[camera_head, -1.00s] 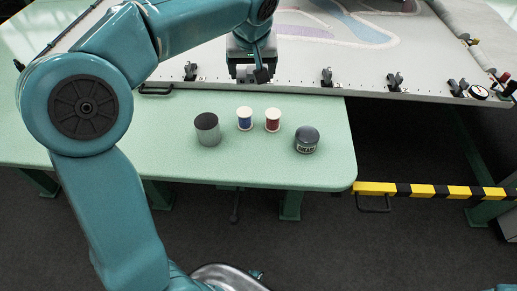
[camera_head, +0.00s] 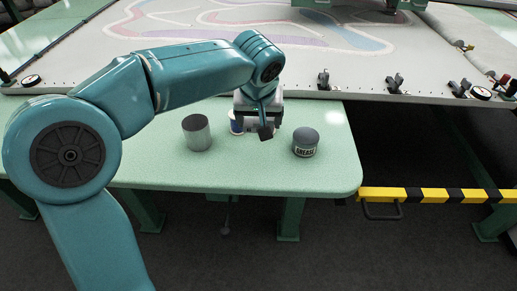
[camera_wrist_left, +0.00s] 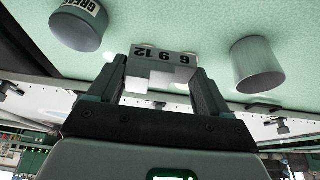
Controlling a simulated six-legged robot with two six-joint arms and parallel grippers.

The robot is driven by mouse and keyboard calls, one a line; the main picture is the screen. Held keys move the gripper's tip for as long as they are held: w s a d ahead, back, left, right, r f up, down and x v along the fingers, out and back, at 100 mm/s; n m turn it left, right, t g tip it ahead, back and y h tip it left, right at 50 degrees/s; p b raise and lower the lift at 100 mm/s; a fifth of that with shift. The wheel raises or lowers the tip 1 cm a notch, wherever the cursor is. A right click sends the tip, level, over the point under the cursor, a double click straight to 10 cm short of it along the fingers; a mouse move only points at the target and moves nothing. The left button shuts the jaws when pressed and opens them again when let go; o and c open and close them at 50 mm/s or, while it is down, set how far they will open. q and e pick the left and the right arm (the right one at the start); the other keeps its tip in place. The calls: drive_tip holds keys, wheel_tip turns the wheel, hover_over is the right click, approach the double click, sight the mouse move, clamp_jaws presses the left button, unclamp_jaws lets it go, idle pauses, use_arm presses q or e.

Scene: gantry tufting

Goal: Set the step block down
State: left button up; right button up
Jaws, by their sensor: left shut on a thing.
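My left gripper (camera_head: 262,120) is over the green table (camera_head: 300,178), between the grey can and the grease tin. In the left wrist view, my left gripper (camera_wrist_left: 160,88) is shut on the step block (camera_wrist_left: 162,66), a grey stepped block marked 6, 9 and 12. In the head view the gripper mostly hides the block. I cannot tell whether the block touches the table. My right gripper is not in view.
A grey can (camera_head: 197,133) stands left of my gripper and a grease tin (camera_head: 305,142) right of it. A blue thread spool (camera_head: 236,123) is partly hidden behind the gripper. The tufting frame edge (camera_head: 190,88) runs behind. The table front is clear.

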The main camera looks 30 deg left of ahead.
use_arm(q)
wheel_tip(320, 180, down, 8)
drive_tip(key=shift+w+f+b, duration=0.1)
drive_tip(key=shift+f+b, duration=0.1)
drive_tip(key=shift+b, duration=0.6)
drive_tip(key=shift+r, duration=0.1)
drive_tip(key=o, duration=1.2)
drive_tip(key=shift+d+f, duration=0.1)
drive_tip(key=shift+f, duration=0.1)
drive_tip(key=shift+r, duration=0.35)
drive_tip(key=p+v, duration=0.2)
drive_tip(key=v, duration=0.9)
drive_tip(key=shift+d+r, duration=0.1)
drive_tip(key=shift+r, duration=0.25)
